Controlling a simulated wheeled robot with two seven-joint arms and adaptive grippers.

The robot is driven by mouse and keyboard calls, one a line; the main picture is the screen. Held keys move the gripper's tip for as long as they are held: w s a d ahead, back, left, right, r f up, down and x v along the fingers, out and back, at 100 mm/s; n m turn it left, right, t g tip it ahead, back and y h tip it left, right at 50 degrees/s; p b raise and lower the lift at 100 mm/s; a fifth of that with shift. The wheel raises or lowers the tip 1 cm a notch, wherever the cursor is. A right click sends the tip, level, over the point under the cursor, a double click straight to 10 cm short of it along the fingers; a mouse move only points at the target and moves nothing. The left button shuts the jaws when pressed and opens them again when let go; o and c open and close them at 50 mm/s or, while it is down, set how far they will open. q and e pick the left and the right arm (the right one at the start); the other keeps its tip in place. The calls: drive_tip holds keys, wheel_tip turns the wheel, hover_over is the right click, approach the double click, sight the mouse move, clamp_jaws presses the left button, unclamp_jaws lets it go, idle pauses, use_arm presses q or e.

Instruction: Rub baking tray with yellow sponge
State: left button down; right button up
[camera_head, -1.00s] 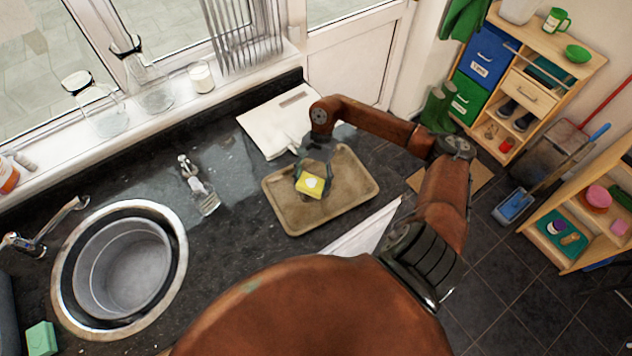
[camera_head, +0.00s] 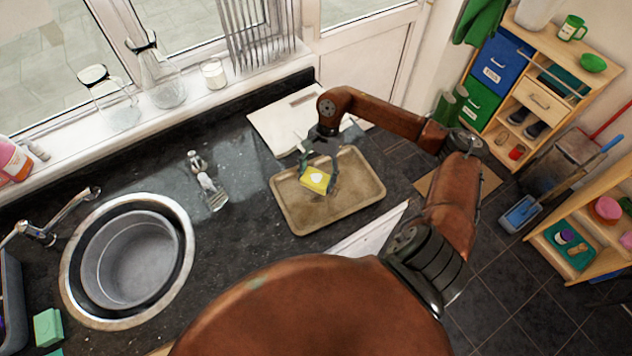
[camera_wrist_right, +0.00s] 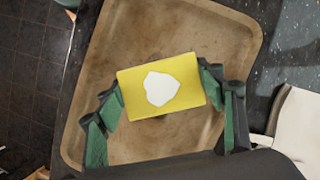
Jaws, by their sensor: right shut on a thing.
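A tan, brown-stained baking tray (camera_head: 355,205) lies on the dark counter in the head view. It also fills much of the right wrist view (camera_wrist_right: 215,30). My right gripper (camera_head: 319,172) is shut on the sponge. In the right wrist view, its green-padded fingers (camera_wrist_right: 162,92) hold the sponge (camera_wrist_right: 190,72) at both ends. I cannot tell whether the sponge's underside touches the tray. My left gripper is not in view.
A round sink (camera_head: 130,262) with a tap is at left. A clear spray bottle (camera_head: 210,190) stands between sink and tray. A white board (camera_head: 285,120) lies behind the tray. Glass vessels (camera_head: 160,82) line the windowsill. A green sponge (camera_head: 47,327) sits at lower left.

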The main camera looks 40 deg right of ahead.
drive_tip(key=shift+r, duration=0.8)
drive_tip(key=shift+r, duration=1.5)
